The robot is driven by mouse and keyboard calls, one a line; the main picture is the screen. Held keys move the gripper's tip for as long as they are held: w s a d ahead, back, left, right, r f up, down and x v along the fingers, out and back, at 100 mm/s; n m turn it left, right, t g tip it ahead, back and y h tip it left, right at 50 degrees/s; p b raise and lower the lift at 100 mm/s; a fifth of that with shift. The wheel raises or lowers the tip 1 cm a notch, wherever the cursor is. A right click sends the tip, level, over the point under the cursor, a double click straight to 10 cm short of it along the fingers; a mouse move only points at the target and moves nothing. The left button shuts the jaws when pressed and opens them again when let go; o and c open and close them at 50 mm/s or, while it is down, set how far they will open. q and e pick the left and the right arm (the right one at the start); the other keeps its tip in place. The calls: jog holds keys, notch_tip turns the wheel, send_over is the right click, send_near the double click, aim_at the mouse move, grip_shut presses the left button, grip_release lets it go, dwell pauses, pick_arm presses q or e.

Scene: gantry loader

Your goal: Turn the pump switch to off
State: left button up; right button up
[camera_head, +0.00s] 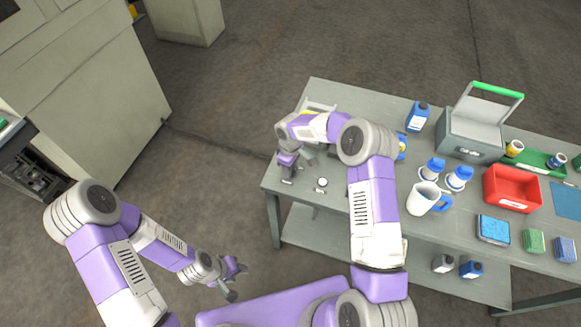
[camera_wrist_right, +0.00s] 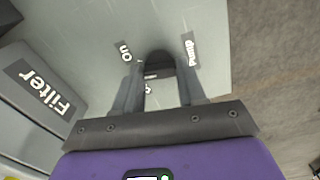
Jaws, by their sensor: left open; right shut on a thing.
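The pump switch (camera_wrist_right: 158,62) is a dark knob on a grey panel in the right wrist view. A "Pump" label (camera_wrist_right: 191,50) is to its right and an "on" label (camera_wrist_right: 125,51) to its left. Another label between the fingers is mostly covered. My right gripper (camera_wrist_right: 160,82) is shut on the switch, one finger on each side. In the head view my right gripper (camera_head: 287,167) is at the table's left end, and the switch cannot be made out there. My left gripper (camera_head: 238,283) is open and empty, over the floor left of the table.
A "Filter" label (camera_wrist_right: 45,87) is on a grey block beside the panel. The grey table (camera_head: 335,98) holds a red bin (camera_head: 514,204), a white jug (camera_head: 423,199), several bottles, sponges and a grey box (camera_head: 470,150). The floor left of the table is clear.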

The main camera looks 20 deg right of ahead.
jog(key=n, duration=0.3)
jog(key=shift+n, duration=0.4)
jog(key=n, duration=0.4)
dwell(0.4)
jog(key=o, duration=1.1)
jog(key=shift+c, duration=0.2)
notch_tip(320, 180, up, 8)
jog(key=shift+f+p, duration=0.15)
jog(key=shift+p, duration=0.45)
jog(key=shift+f, duration=0.1)
